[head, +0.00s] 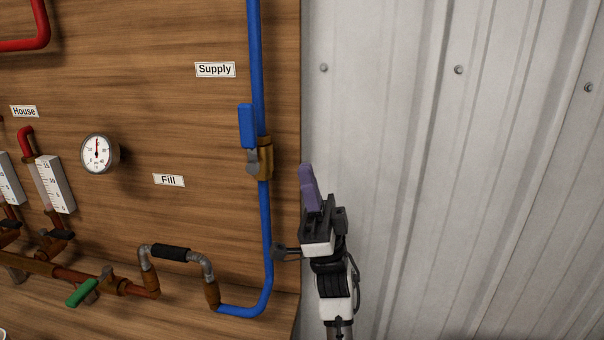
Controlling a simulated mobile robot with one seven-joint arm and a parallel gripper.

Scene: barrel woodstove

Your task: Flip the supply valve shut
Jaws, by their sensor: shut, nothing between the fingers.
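The supply valve is a brass body (264,158) on a vertical blue pipe (256,60), below the "Supply" label (215,69). Its blue lever handle (246,126) points up, roughly in line with the pipe and just left of it. My gripper (307,178) is to the right of the valve and slightly lower in the picture, near the right edge of the wooden board. Its purple fingers are shut and empty, pointing up. It appears apart from the lever and the pipe; its exact depth from the board is hard to tell.
The wooden board (170,110) carries a gauge (97,153), a green-handled valve (81,292), a grey fill loop with a black sleeve (171,253) and flow meters (55,184) at left. Corrugated metal wall (450,170) fills the right. Bare board lies left of the blue lever.

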